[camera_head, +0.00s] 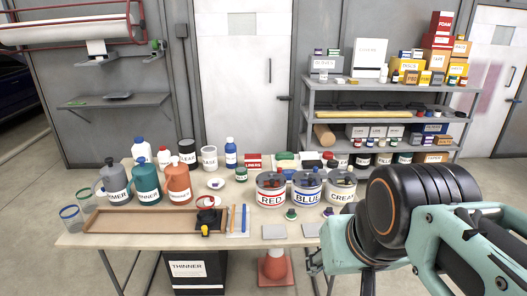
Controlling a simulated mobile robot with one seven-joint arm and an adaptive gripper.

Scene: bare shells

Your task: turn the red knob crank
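I cannot make out a red knob crank for certain. A can labelled RED (271,198) stands on the work table (120,243), right of its middle, and small dark and coloured parts show at its top, too small to tell apart. A small red and black item (207,202) sits at the right end of a brown tray. Black and teal parts of my arm fill the lower right. My gripper (318,262) shows only partly, as teal parts at the table's front right; its opening is unclear. No held thing shows.
Cans labelled BLUE (307,196) and CREAM (342,196) stand beside the RED can. Several bottles crowd the left of the table. A brown tray (130,231) lies in front. A loaded shelf (425,98) stands behind. An orange cone (275,271) is below the table.

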